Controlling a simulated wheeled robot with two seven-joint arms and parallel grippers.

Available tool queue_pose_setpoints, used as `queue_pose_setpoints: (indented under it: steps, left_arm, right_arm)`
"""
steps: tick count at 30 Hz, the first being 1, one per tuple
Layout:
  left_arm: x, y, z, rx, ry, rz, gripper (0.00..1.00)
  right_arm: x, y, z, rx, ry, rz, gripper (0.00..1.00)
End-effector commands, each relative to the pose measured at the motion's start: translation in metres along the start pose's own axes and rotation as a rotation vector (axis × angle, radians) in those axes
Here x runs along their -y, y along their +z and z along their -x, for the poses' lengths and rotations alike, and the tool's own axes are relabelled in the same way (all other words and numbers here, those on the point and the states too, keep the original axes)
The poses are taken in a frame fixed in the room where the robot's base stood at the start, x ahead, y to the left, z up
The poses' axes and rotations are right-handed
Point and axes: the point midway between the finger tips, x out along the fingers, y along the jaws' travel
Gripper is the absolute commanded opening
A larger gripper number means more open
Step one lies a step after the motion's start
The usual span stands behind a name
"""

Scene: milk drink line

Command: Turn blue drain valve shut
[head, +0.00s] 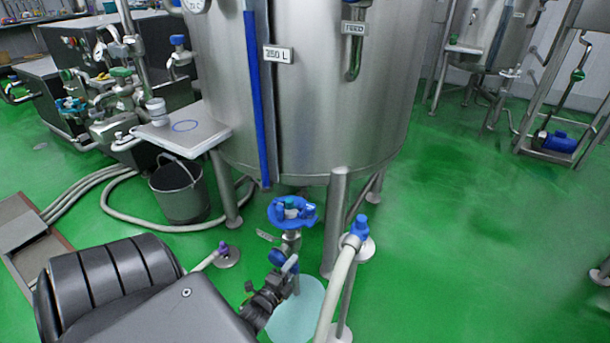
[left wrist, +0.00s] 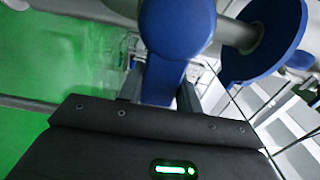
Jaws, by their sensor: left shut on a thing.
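The blue drain valve handle (head: 284,260) sits on the pipe below the big steel tank (head: 310,100). My left gripper (head: 277,279) reaches in from the lower left and is shut on this handle. In the left wrist view the blue handle (left wrist: 165,75) stands between the fingers of my left gripper (left wrist: 160,97), with much of the fingers hidden behind it. A blue round wheel (head: 292,213) with a teal centre sits just above, under the tank; a blue disc also shows in the left wrist view (left wrist: 270,45). My right gripper is not in view.
A pale hose with a blue end (head: 340,275) stands close on the right. A tank leg (head: 335,222) rises behind it. A grey bucket (head: 180,193) stands on the left, beside a coiled hose. A pale round patch (head: 295,312) lies on the floor below. Open green floor lies to the right.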

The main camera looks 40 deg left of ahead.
Motion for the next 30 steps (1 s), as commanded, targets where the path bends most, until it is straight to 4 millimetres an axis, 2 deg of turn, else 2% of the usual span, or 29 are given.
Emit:
queue_pose_setpoints:
  steps: [15, 16, 20, 21, 30]
  left_arm:
    - [-0.0026, 0.0064, 0.0045, 0.012, 0.003, -0.024, 0.0]
    - [-0.0026, 0.0061, 0.0044, 0.012, 0.003, -0.024, 0.36]
    - [-0.0024, 0.0055, 0.004, 0.011, 0.003, -0.023, 0.53]
    - [-0.0022, 0.0055, 0.0039, 0.011, 0.002, -0.022, 0.56]
    - [-0.0017, 0.0054, 0.0057, 0.011, 0.002, -0.021, 0.56]
  right_arm:
    - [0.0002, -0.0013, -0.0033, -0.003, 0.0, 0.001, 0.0]
    - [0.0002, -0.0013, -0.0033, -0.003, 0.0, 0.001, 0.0]
    - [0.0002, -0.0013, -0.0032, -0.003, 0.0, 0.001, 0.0]
    - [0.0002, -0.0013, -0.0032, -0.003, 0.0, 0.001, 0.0]
    - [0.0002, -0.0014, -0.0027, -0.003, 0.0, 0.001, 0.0]
